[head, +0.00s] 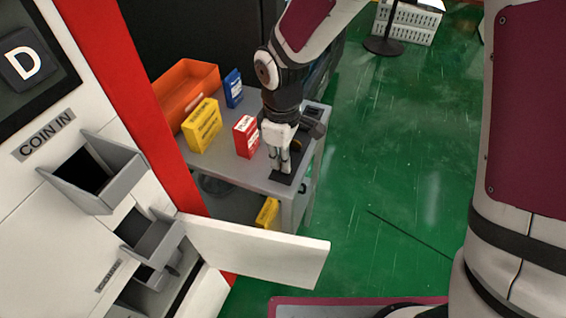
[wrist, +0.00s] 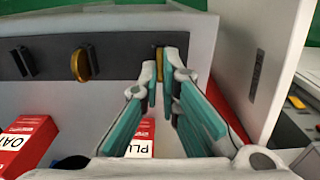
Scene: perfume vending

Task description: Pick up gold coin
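A gold coin (wrist: 159,66) stands on edge in a dark slotted holder (wrist: 35,62) and shows between my fingertips in the wrist view. A second gold coin (wrist: 79,65) stands in another slot to the left, apart from the fingers. My gripper (wrist: 164,62) is pointed at the holder with its fingertips drawn close together on either side of the first coin; it looks shut on it. In the head view my gripper (head: 285,168) reaches down to the black holder (head: 288,177) on the grey cart top.
The grey cart (head: 225,172) also carries a red box (head: 246,136), a yellow box (head: 202,125), a blue box (head: 233,88) and an orange bin (head: 186,88). The vending machine with a COIN IN tray (head: 98,170) and an open white flap (head: 255,250) is at left.

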